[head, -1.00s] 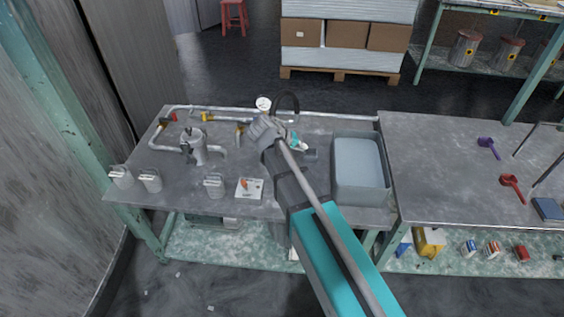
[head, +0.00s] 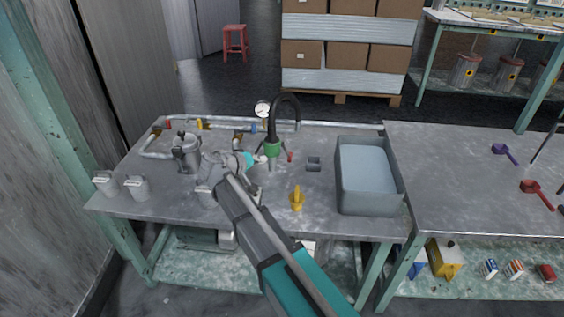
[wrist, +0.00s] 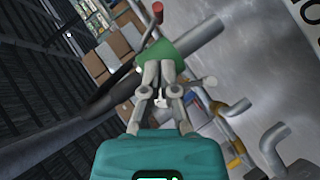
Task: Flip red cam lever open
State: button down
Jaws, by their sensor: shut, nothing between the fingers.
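The red cam lever (head: 290,157) appears as a small red piece beside the green fitting (head: 272,149) at the foot of the black hose. In the wrist view a dark arm with a red tip (wrist: 157,8) sticks up beside the green fitting (wrist: 195,42); I take it for the lever. My gripper (head: 262,159) is just left of the green fitting and points at it. In the wrist view my gripper (wrist: 161,66) has its fingers together and empty, overlapping the fitting's near edge. I cannot tell whether they touch it.
A black curved hose (head: 285,98) rises above the fitting. A gauge (head: 262,108) and pipes run along the bench's back. A metal pot (head: 186,153) stands left, a yellow funnel-like piece (head: 297,200) in front, and a grey basin (head: 370,205) right.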

aim_at(286, 151)
dwell(0.3)
jog(key=shift+b+x, duration=1.95)
jog(key=shift+x, duration=3.05)
